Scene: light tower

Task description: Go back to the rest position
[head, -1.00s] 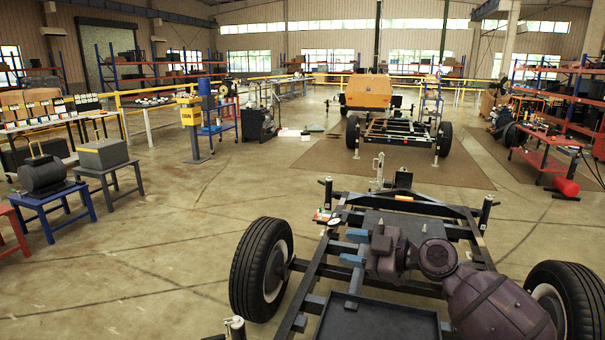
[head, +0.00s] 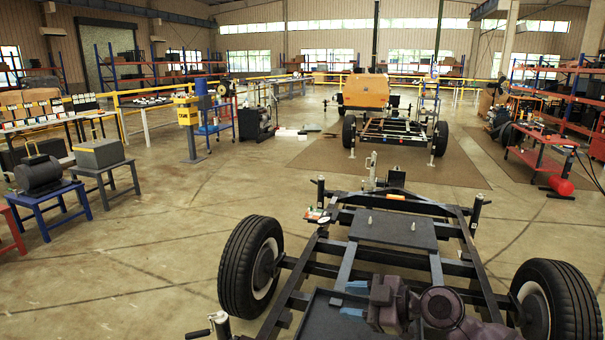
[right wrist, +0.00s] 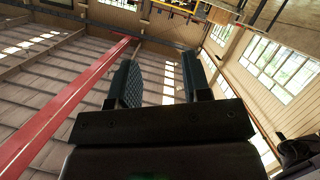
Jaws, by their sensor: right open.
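My right gripper (head: 355,300) is low in the head view, with two blue fingers apart and nothing between them. My purple right arm reaches in from the bottom right. The gripper appears in front of the near part of a dark trailer frame (head: 345,262); its height above the frame is hard to tell. My left gripper is not visible.
The trailer has a tyre on each side, left (head: 250,267) and right (head: 558,300). Its flat plate (head: 393,231) carries two small pegs. A small tray of parts (head: 316,215) sits at the frame's left. Open floor (head: 130,270) lies to the left.

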